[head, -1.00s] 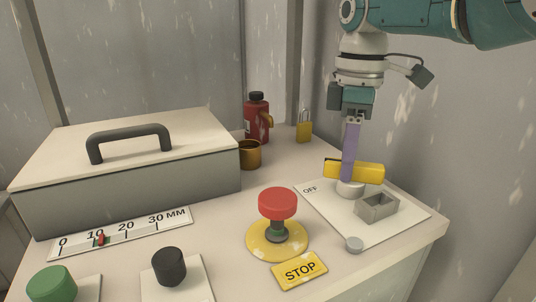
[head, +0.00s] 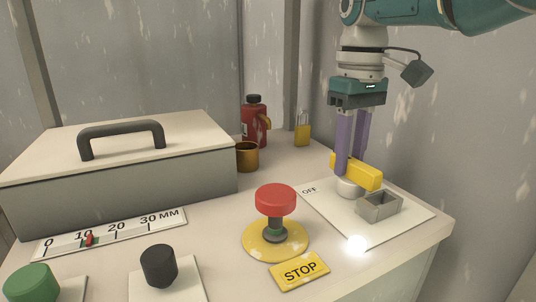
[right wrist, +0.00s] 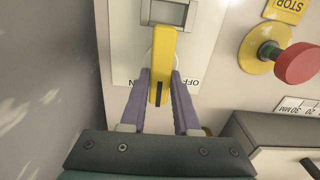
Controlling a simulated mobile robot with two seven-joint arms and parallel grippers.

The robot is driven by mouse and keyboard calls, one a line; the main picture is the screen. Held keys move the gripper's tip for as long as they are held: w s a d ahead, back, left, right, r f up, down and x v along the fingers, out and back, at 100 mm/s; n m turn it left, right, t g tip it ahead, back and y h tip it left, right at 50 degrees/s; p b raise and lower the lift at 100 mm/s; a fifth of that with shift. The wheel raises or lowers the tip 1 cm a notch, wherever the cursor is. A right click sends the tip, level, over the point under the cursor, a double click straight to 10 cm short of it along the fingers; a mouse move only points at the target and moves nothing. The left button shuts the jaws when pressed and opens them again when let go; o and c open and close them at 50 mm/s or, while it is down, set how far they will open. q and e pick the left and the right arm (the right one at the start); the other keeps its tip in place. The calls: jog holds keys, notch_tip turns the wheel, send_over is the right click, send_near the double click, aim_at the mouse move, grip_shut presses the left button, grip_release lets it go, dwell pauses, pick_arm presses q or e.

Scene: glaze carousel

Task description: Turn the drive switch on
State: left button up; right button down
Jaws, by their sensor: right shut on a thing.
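The drive switch has a yellow handle (head: 366,174) on a round light base (head: 350,188), mounted on a white plate (head: 396,225) marked OFF on its left. The handle also shows in the right wrist view (right wrist: 161,55), lying between the ON and OFF markings. My right gripper (head: 351,168) points down, shut on the yellow handle, with one purple finger on each side of it. A small round lamp (head: 357,245) at the plate's front corner glows bright white. My left gripper is out of view.
A grey open-topped block (head: 379,206) stands on the plate beside the handle. A red mushroom button (head: 276,200) with a STOP sign (head: 299,271) stands to the left. A lidded grey box (head: 120,185), red flask (head: 254,121) and yellow padlock (head: 302,134) are farther back.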

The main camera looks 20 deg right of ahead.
aim_at(350, 158)
jog(key=shift+m, duration=0.4)
jog(key=c, duration=0.6)
grip_release()
jog(key=shift+c, duration=0.2)
notch_tip(350, 158, up, 9)
jog(key=p, duration=0.5)
jog(key=shift+p, duration=0.3)
jog(key=shift+r, duration=0.5)
